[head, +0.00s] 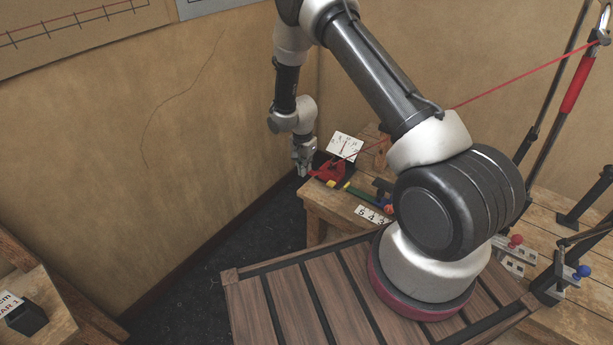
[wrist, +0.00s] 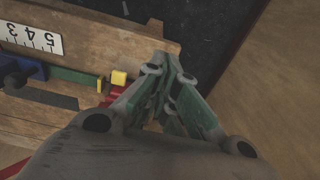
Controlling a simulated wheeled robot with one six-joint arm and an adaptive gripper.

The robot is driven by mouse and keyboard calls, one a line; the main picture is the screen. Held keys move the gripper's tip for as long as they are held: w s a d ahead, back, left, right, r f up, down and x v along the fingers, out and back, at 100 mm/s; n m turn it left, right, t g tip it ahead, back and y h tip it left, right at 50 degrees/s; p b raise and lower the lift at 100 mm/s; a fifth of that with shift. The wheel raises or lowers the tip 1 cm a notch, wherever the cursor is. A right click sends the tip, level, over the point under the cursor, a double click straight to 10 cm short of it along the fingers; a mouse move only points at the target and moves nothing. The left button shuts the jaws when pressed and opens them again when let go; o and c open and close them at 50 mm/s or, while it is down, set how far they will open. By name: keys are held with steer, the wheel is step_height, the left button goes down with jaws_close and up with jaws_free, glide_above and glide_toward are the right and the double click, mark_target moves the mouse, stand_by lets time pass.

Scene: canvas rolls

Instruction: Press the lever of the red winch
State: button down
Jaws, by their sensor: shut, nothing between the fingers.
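The red winch (head: 327,169) sits on the wooden bench at the wall corner, with a red cord rising from it to the right. In the wrist view only a bit of its red body (wrist: 121,97) shows; my gripper hides the rest. A small yellow piece (wrist: 119,78) stands beside the red part; I cannot tell if it is the lever. My gripper (head: 303,171) points down at the left side of the red winch, near the bench's end. Its fingers (wrist: 176,72) are shut and empty. I cannot tell whether they touch the winch.
A green bar (wrist: 75,76) and a blue part (wrist: 22,67) lie along the bench beside the winch. A white number plate (wrist: 32,38) lies near the bench edge. A white card (head: 345,146) stands behind the winch. Dark floor (head: 262,225) is free left of the bench.

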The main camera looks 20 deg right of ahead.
steer(key=s+a+r, duration=0.2)
steer(key=a+r, duration=0.1)
steer(key=r, duration=0.2)
steer(key=shift+r, duration=0.35)
steer(key=c, duration=2.2)
jaws_free()
